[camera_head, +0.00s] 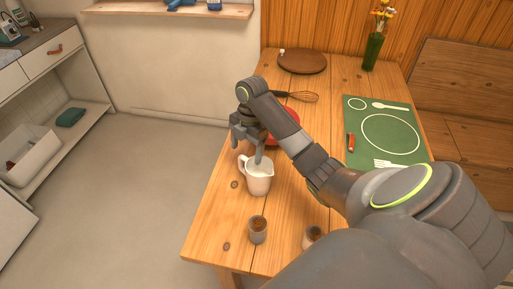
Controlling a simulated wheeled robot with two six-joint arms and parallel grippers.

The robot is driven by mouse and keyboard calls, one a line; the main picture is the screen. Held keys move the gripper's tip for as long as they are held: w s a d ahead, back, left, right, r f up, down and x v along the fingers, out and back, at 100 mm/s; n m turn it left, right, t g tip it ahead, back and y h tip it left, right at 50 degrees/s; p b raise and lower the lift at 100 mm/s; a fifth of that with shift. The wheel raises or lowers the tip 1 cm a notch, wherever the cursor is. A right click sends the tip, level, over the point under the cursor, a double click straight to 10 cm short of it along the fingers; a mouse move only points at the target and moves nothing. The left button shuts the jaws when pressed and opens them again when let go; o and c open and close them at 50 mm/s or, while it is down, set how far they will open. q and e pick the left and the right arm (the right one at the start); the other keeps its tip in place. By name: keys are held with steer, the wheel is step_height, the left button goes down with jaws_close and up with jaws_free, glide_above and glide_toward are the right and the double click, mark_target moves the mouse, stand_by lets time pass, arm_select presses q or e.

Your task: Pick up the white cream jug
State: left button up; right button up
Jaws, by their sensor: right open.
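The white cream jug (258,180) stands upright near the left edge of the wooden table, its handle on the left and its spout on the right. My right gripper (249,154) is open and points down just above the jug. One finger overlaps the jug's mouth in the picture. I cannot tell whether it touches the rim or reaches inside. My right arm comes in from the lower right and hides part of the table. My left gripper is not in view.
Two small cups, one grey (257,230) and one pale (312,236), stand near the front edge. A red dish (287,136) is partly hidden behind my arm. Beyond lie a whisk (297,96) and a brown round board (302,62). A green placemat (379,155) lies right.

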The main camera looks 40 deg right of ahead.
mark_target(244, 156)
steer(key=shift+a+f+b, duration=0.2)
steer(key=shift+f+b, duration=0.15)
steer(key=shift+f, duration=0.4)
steer(key=shift+a+f+b, duration=0.15)
steer(key=shift+f+b, duration=0.2)
steer(key=shift+f, duration=0.35)
steer(key=f, duration=0.3)
steer(key=shift+a, duration=0.2)
steer(key=c, duration=1.2)
steer(key=shift+r, duration=0.1)
steer(key=shift+c, duration=0.9)
steer(key=shift+r, duration=0.2)
